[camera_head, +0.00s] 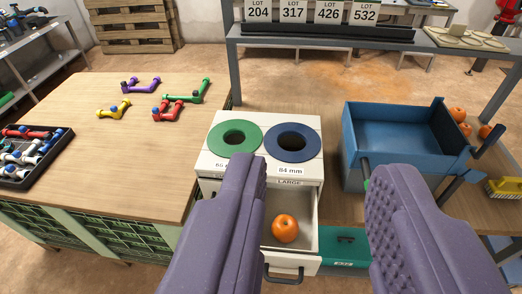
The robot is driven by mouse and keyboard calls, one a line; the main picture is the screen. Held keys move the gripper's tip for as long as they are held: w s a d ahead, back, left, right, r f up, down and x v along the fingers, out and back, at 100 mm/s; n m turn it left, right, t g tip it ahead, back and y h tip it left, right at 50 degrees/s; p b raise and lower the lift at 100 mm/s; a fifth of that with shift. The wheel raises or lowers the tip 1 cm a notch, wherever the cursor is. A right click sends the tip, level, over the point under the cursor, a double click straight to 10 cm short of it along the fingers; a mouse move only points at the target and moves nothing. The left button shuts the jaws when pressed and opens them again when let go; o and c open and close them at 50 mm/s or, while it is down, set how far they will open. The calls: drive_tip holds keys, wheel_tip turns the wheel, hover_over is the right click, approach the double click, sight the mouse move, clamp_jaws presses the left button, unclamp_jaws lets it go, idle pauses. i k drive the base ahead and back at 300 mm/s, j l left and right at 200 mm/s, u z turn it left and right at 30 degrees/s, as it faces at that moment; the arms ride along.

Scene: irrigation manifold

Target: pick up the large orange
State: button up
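An orange fruit (285,228) lies in the open drawer (306,205) below the sorting box, under a label that reads LARGE. My gripper (318,190) is open, with its two purple fingers wide apart in the foreground. The orange shows between the fingers, nearer the left one, and nothing is held. More oranges (458,114) lie at the right behind the blue tray, partly hidden by it.
The white sorting box (212,160) has a green ring (222,136) and a blue ring (291,158) on top. A blue tray (395,104) stands right of it. A wooden table (70,130) with coloured pipe pieces is at left. A yellow brush (506,187) lies far right.

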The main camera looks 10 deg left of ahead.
sight(285, 227)
drive_tip(key=i+l, duration=0.2)
drive_tip(key=i, duration=0.2)
drive_tip(key=i+l, duration=0.2)
drive_tip(key=i, duration=0.15)
drive_tip(key=i+l, duration=0.2)
drive_tip(key=i, duration=0.2)
drive_tip(key=u, duration=0.05)
